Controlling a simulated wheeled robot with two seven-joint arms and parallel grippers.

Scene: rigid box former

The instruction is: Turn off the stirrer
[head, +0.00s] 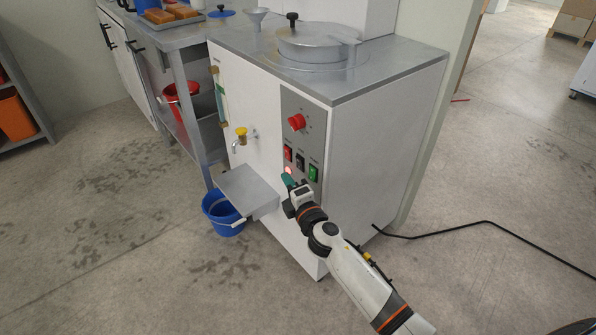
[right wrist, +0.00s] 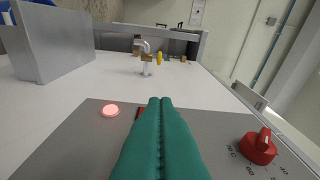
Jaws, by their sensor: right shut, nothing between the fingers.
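The stirrer's machine is a white cabinet (head: 255,130) with a grey control panel (head: 303,105) on its front. The panel has a red switch (head: 287,153), a black switch (head: 300,160) and a green switch (head: 313,172) in a row; their labels are too small to read. A round pinkish lamp (right wrist: 110,110) glows on the panel in the right wrist view. My right gripper (head: 288,177), with teal fingers, is shut and empty just in front of the panel's lower part. In the right wrist view its fingers (right wrist: 160,105) hide most of the switches; a red sliver shows beside them. My left gripper is not in view.
A red dial knob (head: 297,122) sits above the switches. A metal shelf (head: 248,188) juts out left of my right gripper, below a yellow-handled tap (head: 241,135). A blue bucket (head: 223,214) stands on the floor. A black cable (head: 445,229) runs along the floor at right.

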